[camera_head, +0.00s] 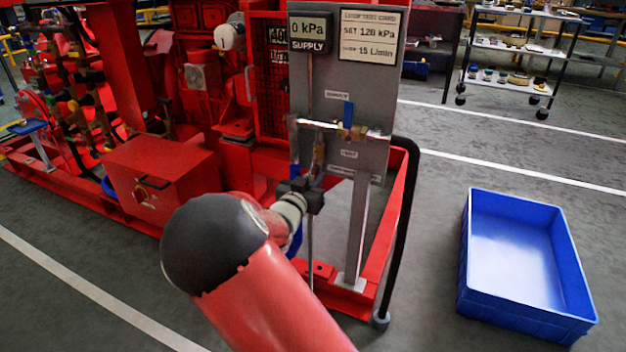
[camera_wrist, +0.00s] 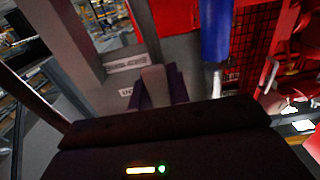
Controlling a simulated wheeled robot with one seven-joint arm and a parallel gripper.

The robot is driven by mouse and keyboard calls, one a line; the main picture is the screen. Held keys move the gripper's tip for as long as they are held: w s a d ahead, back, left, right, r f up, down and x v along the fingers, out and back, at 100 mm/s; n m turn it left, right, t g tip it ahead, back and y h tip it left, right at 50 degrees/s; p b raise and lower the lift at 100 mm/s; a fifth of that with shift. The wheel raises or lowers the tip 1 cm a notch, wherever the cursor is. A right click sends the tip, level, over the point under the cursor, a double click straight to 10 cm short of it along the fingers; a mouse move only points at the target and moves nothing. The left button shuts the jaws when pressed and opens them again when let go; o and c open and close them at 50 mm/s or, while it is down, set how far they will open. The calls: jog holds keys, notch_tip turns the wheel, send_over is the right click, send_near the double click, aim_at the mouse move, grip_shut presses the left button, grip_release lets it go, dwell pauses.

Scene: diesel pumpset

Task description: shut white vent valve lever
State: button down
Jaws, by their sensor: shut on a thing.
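A grey panel (camera_head: 335,85) on the red skid carries a silver pipe and brass valve fittings. A brass fitting (camera_head: 319,154) hangs below the pipe, left of a small label. My gripper (camera_head: 302,186) is at the lower left of the panel, just under this fitting. In the wrist view, a pale, whitish lever (camera_wrist: 155,84) stands between the dark purple fingers of my gripper (camera_wrist: 158,92), which are shut on it. The lever's lower end is hidden by my gripper body. In the head view my gripper and wrist hide the lever.
A blue lever (camera_head: 348,112) stands upright on the pipe's brass valve. A blue bar (camera_wrist: 215,32) is close right of the fingers in the wrist view. A black post (camera_head: 402,235) and red frame stand right of the panel. A blue bin (camera_head: 515,310) is on the floor.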

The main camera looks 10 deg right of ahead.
jog(key=shift+w+a+r+m+b, duration=0.15)
jog(key=shift+w+a+m+b, duration=0.2)
jog(key=shift+m+b, duration=0.55)
jog(key=shift+w+a+r+m+b, duration=0.1)
jog(key=shift+w+a+m+b, duration=0.15)
jog(key=shift+a+m+b, duration=0.65)
jog(key=shift+w+r+m+b, duration=0.15)
jog(key=shift+w+m+b, duration=0.25)
jog(key=shift+m, duration=0.9)
jog(key=shift+s, duration=0.1)
jog(key=c, duration=1.4)
grip_release()
jog(key=shift+o, duration=0.4)
jog(key=shift+r, duration=0.1)
